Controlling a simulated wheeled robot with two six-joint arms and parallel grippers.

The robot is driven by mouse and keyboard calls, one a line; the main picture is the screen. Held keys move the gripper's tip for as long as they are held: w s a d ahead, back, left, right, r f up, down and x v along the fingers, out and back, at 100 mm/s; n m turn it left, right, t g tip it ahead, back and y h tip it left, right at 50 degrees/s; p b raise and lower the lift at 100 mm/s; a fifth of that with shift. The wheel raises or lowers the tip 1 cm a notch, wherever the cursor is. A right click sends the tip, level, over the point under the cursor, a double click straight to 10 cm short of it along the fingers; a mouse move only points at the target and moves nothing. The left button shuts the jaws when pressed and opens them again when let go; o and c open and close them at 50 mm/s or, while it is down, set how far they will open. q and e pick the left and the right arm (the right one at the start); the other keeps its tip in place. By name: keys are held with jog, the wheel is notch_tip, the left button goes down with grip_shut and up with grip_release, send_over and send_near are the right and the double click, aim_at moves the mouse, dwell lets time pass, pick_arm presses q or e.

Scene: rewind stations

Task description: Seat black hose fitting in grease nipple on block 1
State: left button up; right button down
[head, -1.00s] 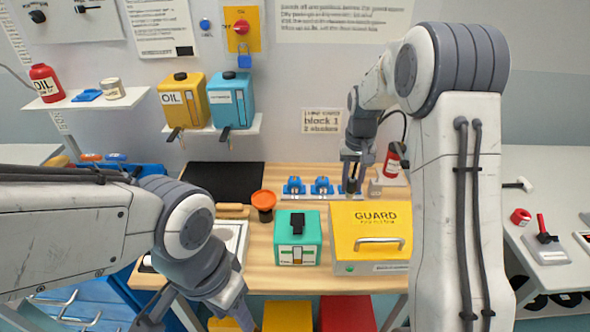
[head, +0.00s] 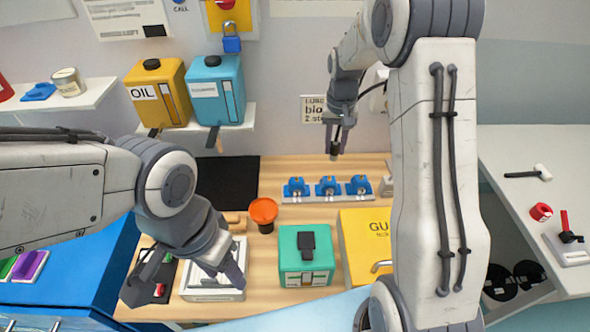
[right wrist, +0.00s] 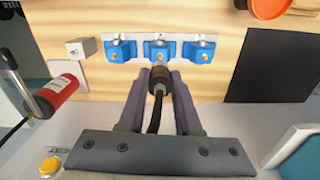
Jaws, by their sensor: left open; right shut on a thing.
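Three blue blocks with small brass nipples stand in a row on a pale strip on the bench: left (head: 296,187), middle (head: 328,186) and right (head: 359,185). Their numbers are too small to read in the head view, so I cannot tell which is block 1. My right gripper (head: 336,141) is shut on the black hose fitting (right wrist: 160,76), above and behind the row. In the right wrist view the fitting points towards the middle block (right wrist: 160,50), apparently apart from it. My left gripper (head: 190,278) is open and empty at the bench's front left.
A teal box (head: 305,262), a yellow guard box (head: 362,240) and an orange cup (head: 264,211) stand on the bench. A black mat (head: 228,185) lies at back left.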

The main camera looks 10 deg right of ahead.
jog(key=p, duration=0.4)
send_over(297, 177)
notch_tip(297, 177, down, 6)
jog(key=shift+w, duration=0.1)
notch_tip(297, 177, down, 3)
jog(key=shift+f+p, duration=0.1)
jog(key=shift+p, duration=0.65)
jog(key=shift+f, duration=0.4)
jog(key=shift+f, duration=0.15)
jog(key=c, duration=0.6)
grip_release()
